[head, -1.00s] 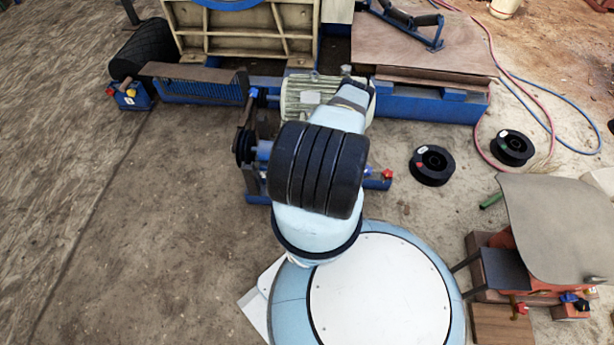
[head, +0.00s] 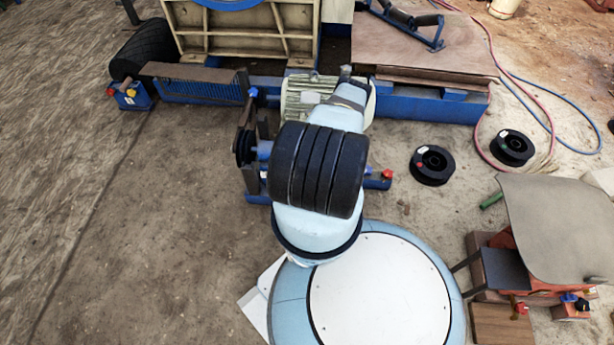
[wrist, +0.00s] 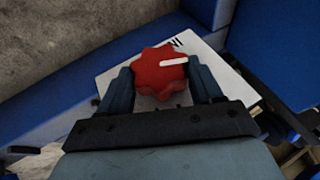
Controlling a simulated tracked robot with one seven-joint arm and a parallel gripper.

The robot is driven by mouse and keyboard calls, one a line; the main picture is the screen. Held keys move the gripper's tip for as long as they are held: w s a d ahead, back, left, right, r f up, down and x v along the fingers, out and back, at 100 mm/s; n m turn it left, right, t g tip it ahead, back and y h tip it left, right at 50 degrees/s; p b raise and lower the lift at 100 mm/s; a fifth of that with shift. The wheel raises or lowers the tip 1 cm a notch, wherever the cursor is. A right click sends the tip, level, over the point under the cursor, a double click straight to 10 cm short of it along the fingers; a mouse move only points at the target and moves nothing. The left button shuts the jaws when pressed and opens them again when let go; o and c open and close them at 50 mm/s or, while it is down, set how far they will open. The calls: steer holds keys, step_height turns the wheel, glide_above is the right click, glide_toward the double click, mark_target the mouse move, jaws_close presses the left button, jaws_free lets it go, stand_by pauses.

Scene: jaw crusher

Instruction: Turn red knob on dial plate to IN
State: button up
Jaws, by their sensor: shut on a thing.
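The red knob (wrist: 160,70) is lobed, with a white pointer line on top, in the wrist view. The pointer runs toward the right of the picture, slightly upward. The knob sits on the white dial plate (wrist: 111,92), whose IN lettering (wrist: 177,42) is just above and right of the knob. My gripper (wrist: 161,82) is shut on the knob, one dark finger at its left side and one at its right. The gripper partly covers the plate's lower part. In the head view my arm hides my gripper and the dial plate.
The plate is on a blue surface (wrist: 60,90). In the head view a motor (head: 298,100) stands beyond my arm and another red knob (head: 387,174) is on a blue beam end. Black spools (head: 432,165) and hoses (head: 560,140) lie right on the ground.

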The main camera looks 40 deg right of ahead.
steer(key=shift+w+a+n+g+h, duration=0.15)
steer(key=shift+n+g+h, duration=0.05)
steer(key=shift+g+h, duration=0.5)
steer(key=shift+w+a+n+g+h, duration=0.1)
steer(key=shift+w+n+g+h, duration=0.1)
steer(key=shift+g+h, duration=0.5)
steer(key=shift+w+a+n+g+h, duration=0.1)
steer(key=shift+n+g+h, duration=0.2)
steer(key=shift+g+h, duration=0.6)
steer(key=shift+w+a+g+h, duration=0.15)
steer(key=shift+g+h, duration=0.25)
steer(key=shift+g, duration=0.5)
steer(key=o, duration=1.1)
steer(key=shift+c, duration=0.2)
steer(key=shift+r, duration=0.1)
